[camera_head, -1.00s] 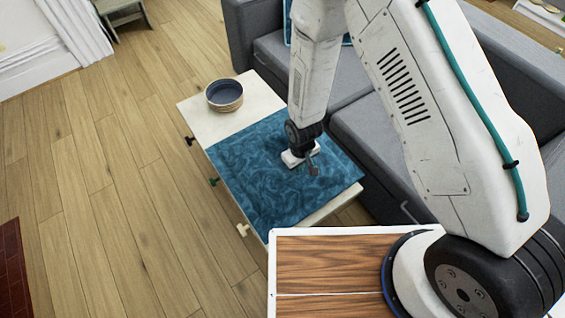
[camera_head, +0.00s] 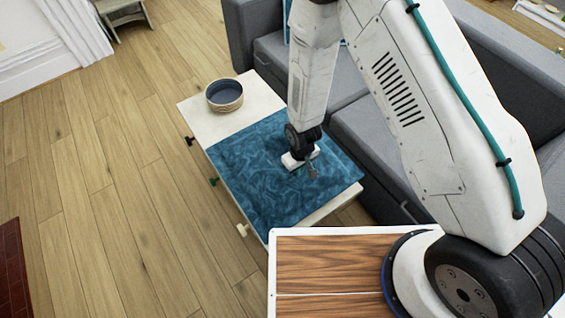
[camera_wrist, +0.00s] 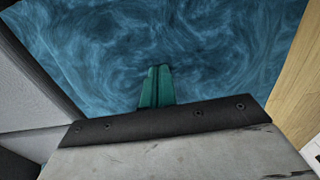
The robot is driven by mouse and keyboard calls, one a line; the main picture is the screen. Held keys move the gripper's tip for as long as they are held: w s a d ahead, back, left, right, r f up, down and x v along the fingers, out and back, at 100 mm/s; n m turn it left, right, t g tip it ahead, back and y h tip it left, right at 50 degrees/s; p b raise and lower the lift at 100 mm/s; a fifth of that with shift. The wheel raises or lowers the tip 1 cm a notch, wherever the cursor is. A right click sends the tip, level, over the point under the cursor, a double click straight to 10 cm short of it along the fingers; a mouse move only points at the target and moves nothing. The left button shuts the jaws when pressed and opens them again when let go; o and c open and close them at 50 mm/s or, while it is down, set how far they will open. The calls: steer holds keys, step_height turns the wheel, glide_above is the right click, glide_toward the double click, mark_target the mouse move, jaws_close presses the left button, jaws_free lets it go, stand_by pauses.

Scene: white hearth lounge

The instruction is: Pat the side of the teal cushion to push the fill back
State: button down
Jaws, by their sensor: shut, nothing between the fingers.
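The teal cushion (camera_head: 270,170) lies flat on a pale low table and has a swirled blue-green surface. It also fills most of the wrist view (camera_wrist: 200,45). My gripper (camera_head: 312,172) is over the cushion's right part, towards the sofa side. Its fingers (camera_wrist: 157,86) are green in the wrist view and shut together with nothing between them. They point at the cushion; I cannot tell whether they touch it. My arm hides a little of the cushion's back right edge.
A dark-lined bowl (camera_head: 225,95) stands on the bare back end of the pale table (camera_head: 205,122). A grey sofa (camera_head: 365,135) runs close along the table's right side. Coloured knobs (camera_head: 243,230) stick out on the left side. The wooden floor (camera_head: 100,180) at left is clear.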

stand_by(0.3)
step_height(320, 180, up, 9)
stand_by(0.7)
stand_by(0.3)
steer(key=s+d+r+m, duration=0.2)
steer(key=s+d+r, duration=0.4)
steer(key=r, duration=0.8)
steer(key=s+d+r+m+t, duration=0.1)
steer(key=s+d+r, duration=0.6)
steer(key=r, duration=0.7)
steer(key=s+d+r+m, duration=0.3)
steer(key=s+d+r, duration=0.3)
steer(key=r, duration=0.9)
steer(key=shift+s+d+m, duration=0.25)
steer(key=shift+d+m, duration=0.15)
steer(key=shift+d, duration=0.5)
